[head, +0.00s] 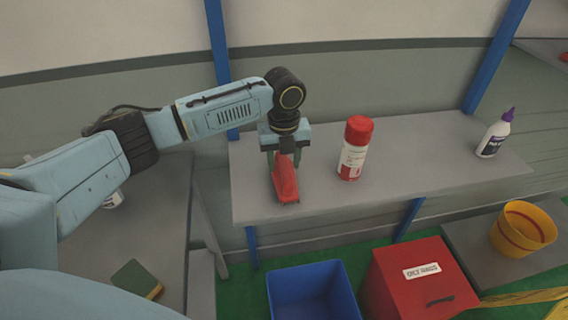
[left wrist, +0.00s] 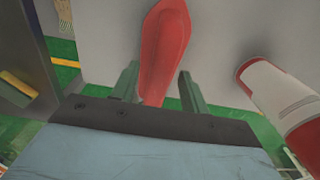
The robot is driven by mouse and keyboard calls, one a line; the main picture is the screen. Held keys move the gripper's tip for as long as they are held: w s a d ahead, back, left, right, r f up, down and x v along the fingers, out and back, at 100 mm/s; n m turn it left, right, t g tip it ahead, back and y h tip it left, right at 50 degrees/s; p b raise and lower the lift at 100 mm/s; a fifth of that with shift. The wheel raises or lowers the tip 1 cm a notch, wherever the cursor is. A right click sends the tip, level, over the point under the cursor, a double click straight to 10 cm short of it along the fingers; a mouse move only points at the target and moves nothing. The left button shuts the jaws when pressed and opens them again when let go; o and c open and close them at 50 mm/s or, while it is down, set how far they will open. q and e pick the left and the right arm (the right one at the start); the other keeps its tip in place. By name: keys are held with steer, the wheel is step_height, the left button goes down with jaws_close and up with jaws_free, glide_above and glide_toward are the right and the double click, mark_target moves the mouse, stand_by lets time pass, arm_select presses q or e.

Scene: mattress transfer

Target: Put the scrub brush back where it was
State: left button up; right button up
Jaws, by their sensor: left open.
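The red scrub brush (head: 285,181) lies on the grey shelf (head: 420,168), near its left end. My left gripper (head: 283,160) is above and around its far end, with the jaws open. In the left wrist view the brush (left wrist: 166,48) runs up between the two green-grey fingers (left wrist: 157,88). A gap shows between the brush and the right finger; the left finger is close beside it. Whether the left finger touches the brush I cannot tell. The brush's underside is hidden. My right gripper is not in view.
A red-and-white canister (head: 354,150) stands just right of the brush, and also shows in the left wrist view (left wrist: 283,98). A white bottle with a purple cap (head: 495,135) stands at the shelf's right end. Below are a blue bin (head: 314,290) and a red box (head: 418,280).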

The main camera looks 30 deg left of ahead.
arm_select(q)
step_height(320, 180, up, 11)
stand_by(0.3)
steer(key=shift+f, duration=0.1)
stand_by(0.4)
